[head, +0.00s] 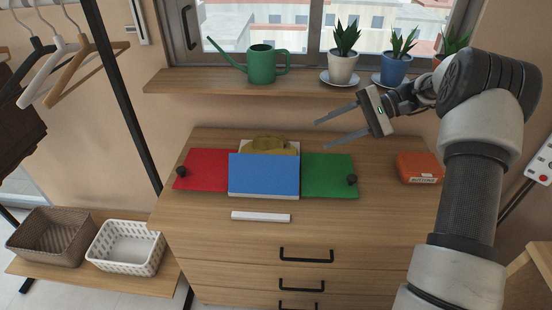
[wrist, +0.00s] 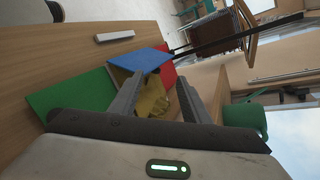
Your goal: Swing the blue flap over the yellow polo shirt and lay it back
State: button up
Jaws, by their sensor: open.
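A folding board lies on the wooden dresser, with a red panel (head: 203,169) at left and a green panel (head: 330,174) at right. The blue flap (head: 264,173) is at the front middle; it also shows in the wrist view (wrist: 140,60), where it looks tilted over the shirt. The yellow polo shirt (head: 272,145) is bunched behind the flap and partly hidden by it. It also shows between my fingers in the wrist view (wrist: 152,100). My gripper (head: 321,135) is open and empty, above and behind the board to the right, apart from the flap.
A white bar (head: 261,217) lies in front of the board. An orange box (head: 419,167) sits at right. The window shelf (head: 300,86) holds a green watering can (head: 263,66) and potted plants. Two baskets stand at lower left. The dresser's front top is mostly clear.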

notch_tip(320, 180, down, 6)
jog(key=w+d+y+b, duration=0.2)
jog(key=b, duration=0.2)
send_near(275, 158)
jog(key=shift+m, duration=0.4)
jog(key=x, duration=0.3)
jog(key=w+f+x, duration=0.1)
jog(key=x, duration=0.3)
jog(key=w+x, duration=0.1)
jog(key=x, duration=0.2)
jog(key=shift+a+f, duration=0.1)
jog(key=shift+f, duration=0.2)
jog(key=shift+c, duration=0.3)
grip_shut()
jog(key=shift+s+r+y, duration=0.1)
jog(key=shift+y, duration=0.2)
